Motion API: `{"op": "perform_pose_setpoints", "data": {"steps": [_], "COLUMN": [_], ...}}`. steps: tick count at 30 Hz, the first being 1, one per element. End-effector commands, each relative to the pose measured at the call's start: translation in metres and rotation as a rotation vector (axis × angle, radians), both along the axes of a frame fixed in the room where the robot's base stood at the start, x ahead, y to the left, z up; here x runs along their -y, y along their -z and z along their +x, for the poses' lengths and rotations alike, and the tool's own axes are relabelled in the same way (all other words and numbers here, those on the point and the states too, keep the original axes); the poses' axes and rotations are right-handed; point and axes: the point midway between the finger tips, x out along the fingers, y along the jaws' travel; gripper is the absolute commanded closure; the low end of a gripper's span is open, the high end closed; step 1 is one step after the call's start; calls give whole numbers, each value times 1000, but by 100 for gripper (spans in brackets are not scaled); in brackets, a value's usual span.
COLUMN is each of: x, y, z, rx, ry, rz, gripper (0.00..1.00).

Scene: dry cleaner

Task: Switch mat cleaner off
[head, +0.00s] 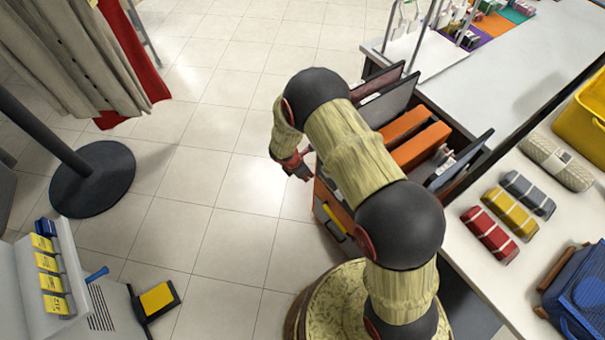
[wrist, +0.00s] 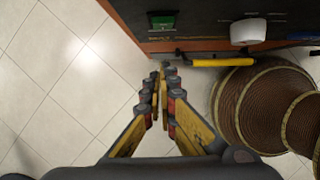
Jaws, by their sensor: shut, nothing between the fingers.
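The switch's position is too small to read. My gripper (wrist: 164,72) is shut and empty, its tips just below the panel's lower edge in the picture, below the green switch. In the head view my arm partly hides the machine.
Upright dark panels and orange blocks (head: 415,142) stand behind my arm. The counter holds red, yellow and grey bundles (head: 507,213) and a blue basket (head: 580,290). A post base (head: 92,180) and a grey machine (head: 45,275) stand left.

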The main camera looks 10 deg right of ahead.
Motion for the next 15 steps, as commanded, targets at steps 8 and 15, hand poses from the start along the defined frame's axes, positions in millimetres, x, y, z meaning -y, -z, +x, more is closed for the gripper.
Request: {"op": "perform_pose_setpoints", "data": {"steps": [8,15], "x": [29,32], "y": [-8,-9], "z": [15,16], "rx": [5,5], "ry": [3,1], "rz": [1,1], "gripper": [100,100]}}
